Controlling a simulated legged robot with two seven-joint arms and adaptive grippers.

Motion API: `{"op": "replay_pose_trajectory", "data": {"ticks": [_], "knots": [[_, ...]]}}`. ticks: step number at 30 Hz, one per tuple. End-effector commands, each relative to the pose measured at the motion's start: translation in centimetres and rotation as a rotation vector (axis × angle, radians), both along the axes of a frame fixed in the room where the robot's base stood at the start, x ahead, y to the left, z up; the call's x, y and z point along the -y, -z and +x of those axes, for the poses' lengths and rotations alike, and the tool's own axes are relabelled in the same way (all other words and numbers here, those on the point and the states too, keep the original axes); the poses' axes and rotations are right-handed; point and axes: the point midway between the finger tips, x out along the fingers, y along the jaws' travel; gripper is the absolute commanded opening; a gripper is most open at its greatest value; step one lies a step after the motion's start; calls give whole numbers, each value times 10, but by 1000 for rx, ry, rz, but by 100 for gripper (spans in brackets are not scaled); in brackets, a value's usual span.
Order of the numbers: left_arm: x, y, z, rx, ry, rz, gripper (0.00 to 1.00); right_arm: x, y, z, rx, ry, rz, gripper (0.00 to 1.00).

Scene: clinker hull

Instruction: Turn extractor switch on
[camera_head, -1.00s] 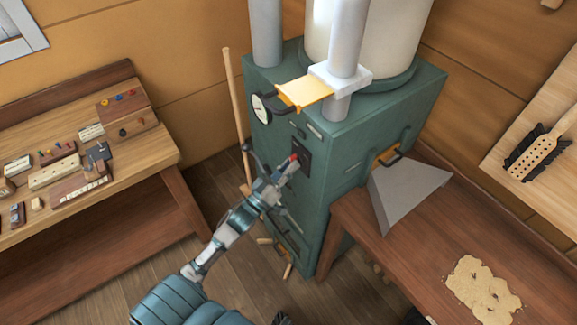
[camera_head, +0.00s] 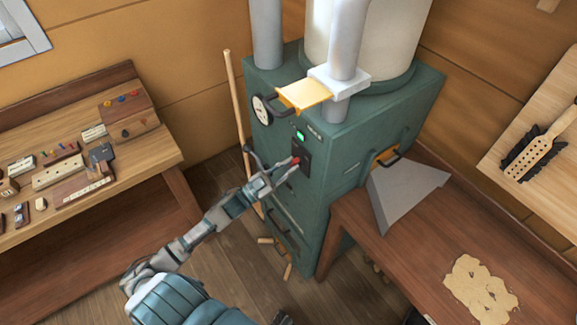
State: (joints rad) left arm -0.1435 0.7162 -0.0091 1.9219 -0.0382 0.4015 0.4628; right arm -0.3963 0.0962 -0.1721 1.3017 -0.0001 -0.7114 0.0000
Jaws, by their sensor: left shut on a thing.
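The extractor is a green cabinet (camera_head: 345,150) with a cream drum on top. On its left face is a dark switch plate (camera_head: 305,152) with a red-tipped switch (camera_head: 295,160). Above the plate a small green light (camera_head: 300,135) is lit. My left gripper (camera_head: 284,168) is at the plate, shut on the red-tipped switch; its fingers hide part of it. My right gripper is not clearly in view.
A round gauge (camera_head: 261,109) and a yellow gate (camera_head: 304,94) sit higher on the cabinet. A wooden pole (camera_head: 232,100) leans beside it. A workbench (camera_head: 150,150) with small parts stands left. A brown table (camera_head: 400,235) with a grey chute (camera_head: 402,190) stands right.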

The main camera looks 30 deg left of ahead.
Motion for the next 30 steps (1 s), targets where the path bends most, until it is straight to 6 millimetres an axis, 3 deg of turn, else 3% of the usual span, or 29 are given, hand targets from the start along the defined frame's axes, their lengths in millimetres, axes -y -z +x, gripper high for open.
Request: {"op": "replay_pose_trajectory", "data": {"ticks": [15,30], "knots": [[-2,5,1,93,-3,259,0,3,16,-28,-27,-3,-3,40],[-2,6,1,105,-3,288,0,3,18,-24,-20,-1,-1,40]]}}
